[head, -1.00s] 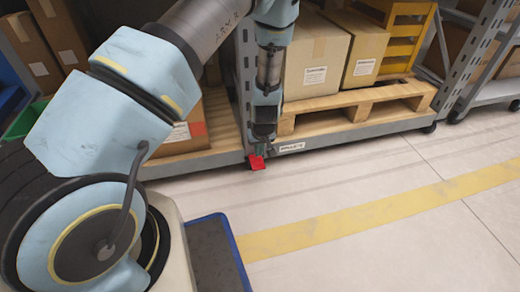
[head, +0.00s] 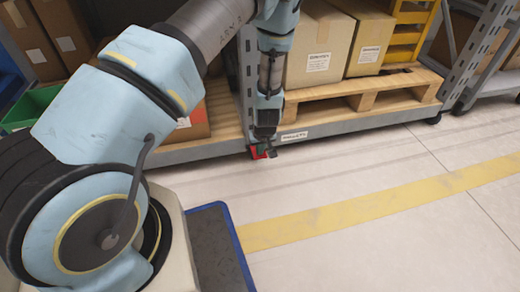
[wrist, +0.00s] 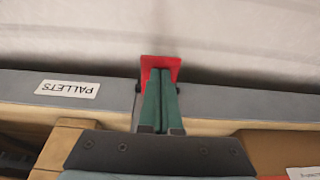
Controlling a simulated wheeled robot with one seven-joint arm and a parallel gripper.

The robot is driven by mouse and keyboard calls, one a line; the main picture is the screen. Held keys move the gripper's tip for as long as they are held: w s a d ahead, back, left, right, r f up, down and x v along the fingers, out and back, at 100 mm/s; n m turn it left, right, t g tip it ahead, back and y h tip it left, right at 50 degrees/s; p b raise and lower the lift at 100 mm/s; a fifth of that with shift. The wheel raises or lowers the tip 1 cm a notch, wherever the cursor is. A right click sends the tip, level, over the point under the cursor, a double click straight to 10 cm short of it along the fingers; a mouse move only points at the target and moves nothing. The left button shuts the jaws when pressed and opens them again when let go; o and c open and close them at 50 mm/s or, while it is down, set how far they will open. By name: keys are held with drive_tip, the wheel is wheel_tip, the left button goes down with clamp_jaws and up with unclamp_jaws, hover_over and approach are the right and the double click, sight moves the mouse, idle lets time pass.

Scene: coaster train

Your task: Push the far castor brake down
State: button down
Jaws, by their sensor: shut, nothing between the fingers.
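The red castor brake pedal (head: 255,152) shows at the lower edge of the grey trolley frame, below the upright post. In the wrist view the red pedal (wrist: 160,62) is a flat plate sticking out from the frame edge, partly hidden by my fingers. My gripper (head: 266,152) points down at the pedal, with its fingertips overlapping it in the head view. In the wrist view my gripper (wrist: 160,72) has its two green fingers together and empty, their tips over the red plate. I cannot tell whether they touch it. The castor wheel itself is hidden.
A "PALLETS" label (wrist: 67,89) is on the frame edge beside the pedal. A wooden pallet (head: 350,98) with cardboard boxes (head: 318,45) sits on the trolley. The floor in front, with a yellow line (head: 370,205), is clear. A blue-edged dark platform (head: 218,250) is at the bottom.

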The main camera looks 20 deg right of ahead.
sight(261, 158)
drive_tip(key=shift+s+f+t, duration=0.15)
drive_tip(key=shift+f+t, duration=0.1)
drive_tip(key=shift+t, duration=0.15)
drive_tip(key=shift+s+f+t, duration=0.3)
drive_tip(key=shift+f+t, duration=0.4)
drive_tip(key=shift+t, duration=0.1)
drive_tip(key=t, duration=0.1)
drive_tip(key=f+t, duration=0.1)
drive_tip(key=shift+a+f+t+h+b, duration=0.1)
drive_tip(key=shift+f+t+h+b, duration=0.2)
drive_tip(key=shift+b, duration=0.05)
drive_tip(key=shift+f, duration=0.15)
drive_tip(key=shift+f, duration=0.25)
drive_tip(key=shift+r, duration=0.1)
